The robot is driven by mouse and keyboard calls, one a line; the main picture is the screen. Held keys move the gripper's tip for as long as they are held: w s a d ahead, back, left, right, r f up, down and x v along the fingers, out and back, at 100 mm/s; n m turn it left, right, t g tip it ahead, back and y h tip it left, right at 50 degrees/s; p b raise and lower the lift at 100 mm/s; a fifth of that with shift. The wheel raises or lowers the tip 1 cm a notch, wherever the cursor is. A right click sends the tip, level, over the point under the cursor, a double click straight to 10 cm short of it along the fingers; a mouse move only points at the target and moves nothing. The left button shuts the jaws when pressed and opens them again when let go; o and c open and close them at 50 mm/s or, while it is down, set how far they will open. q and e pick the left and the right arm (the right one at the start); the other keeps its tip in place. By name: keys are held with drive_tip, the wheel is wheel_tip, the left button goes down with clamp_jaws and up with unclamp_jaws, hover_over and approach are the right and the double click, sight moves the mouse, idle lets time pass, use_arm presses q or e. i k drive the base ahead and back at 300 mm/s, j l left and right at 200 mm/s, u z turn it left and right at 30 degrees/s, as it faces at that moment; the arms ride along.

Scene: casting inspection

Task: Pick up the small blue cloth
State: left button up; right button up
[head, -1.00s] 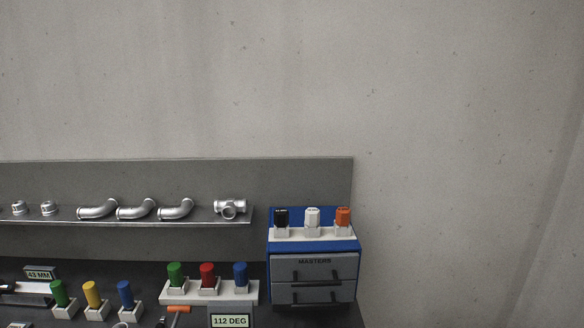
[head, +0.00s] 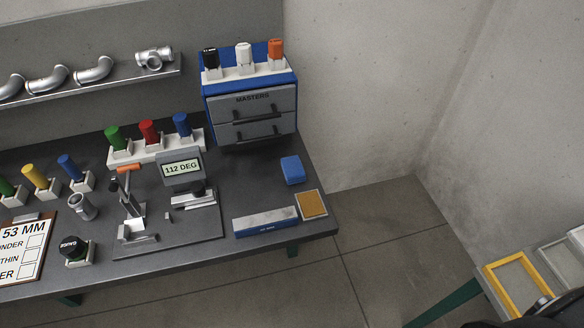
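A small blue cloth (head: 292,170), looking like a folded block, lies on the dark grey workbench (head: 262,192) near its right end. It is in front of and to the right of the blue and grey MASTERS drawer cabinet (head: 252,100). Nothing touches it. Neither of my grippers can be made out in the head view; a dark rounded shape at the bottom right corner is too cut off to identify.
A gauge stand with a 112 DEG display (head: 182,169) stands to the left. Yellow (head: 518,280) and grey frames are at lower right, across open floor.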

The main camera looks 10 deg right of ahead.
sight(294, 173)
drive_tip(key=j+z, duration=0.3)
drive_tip(key=j, duration=0.5)
drive_tip(key=j+z, duration=0.25)
drive_tip(key=j, duration=0.55)
drive_tip(key=i, duration=0.05)
